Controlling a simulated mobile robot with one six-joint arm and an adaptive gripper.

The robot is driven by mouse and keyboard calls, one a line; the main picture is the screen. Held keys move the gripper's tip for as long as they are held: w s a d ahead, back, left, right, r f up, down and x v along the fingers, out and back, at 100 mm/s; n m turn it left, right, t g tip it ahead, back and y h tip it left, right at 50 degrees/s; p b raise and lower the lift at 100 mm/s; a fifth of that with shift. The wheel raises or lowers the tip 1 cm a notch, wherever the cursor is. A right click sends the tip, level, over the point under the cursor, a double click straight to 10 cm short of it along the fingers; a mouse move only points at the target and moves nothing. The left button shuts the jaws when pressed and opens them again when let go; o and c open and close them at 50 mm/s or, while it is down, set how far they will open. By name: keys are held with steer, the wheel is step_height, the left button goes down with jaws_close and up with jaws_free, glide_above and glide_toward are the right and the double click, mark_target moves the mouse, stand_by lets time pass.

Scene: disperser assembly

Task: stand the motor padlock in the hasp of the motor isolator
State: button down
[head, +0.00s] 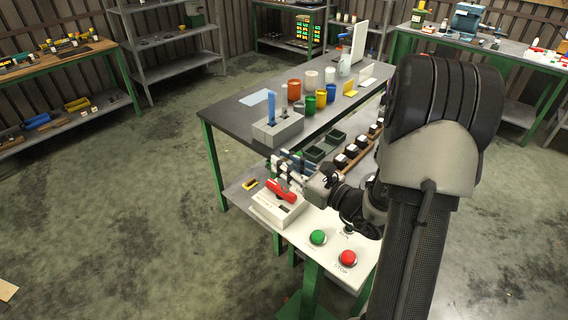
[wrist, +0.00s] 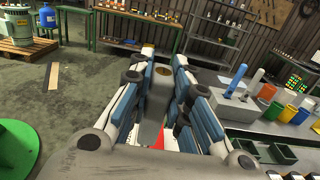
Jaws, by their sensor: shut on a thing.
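The motor isolator is a pale box (head: 268,210) with a red handle (head: 280,191) on top, at the near left end of the lower bench in the head view. My gripper (head: 288,168) is just behind and above the red handle. In the wrist view its blue-padded fingers (wrist: 160,85) are shut on a grey piece with a brass-coloured round end (wrist: 162,70), which appears to be the padlock. A bit of red shows below it between the fingers. In the head view the held piece cannot be made out, and the hasp cannot be told.
A green button (head: 318,237) and a red button (head: 348,258) sit on the panel right of the isolator. A yellow-and-black piece (head: 249,184) lies left of it. Dark green bins (head: 318,152) are behind. The raised grey bench (head: 235,113) holds a grey block and several coloured cups.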

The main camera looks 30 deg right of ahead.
mark_target(284, 180)
steer(key=shift+a+f+b, duration=0.1)
steer(key=shift+f+b, duration=2.4)
steer(key=shift+f, duration=0.4)
steer(key=shift+f+b, duration=1.85)
steer(key=shift+f, duration=0.4)
steer(key=c, duration=1.4)
jaws_free()
steer(key=v, duration=1.2)
steer(key=shift+r, duration=0.1)
steer(key=shift+a, duration=0.1)
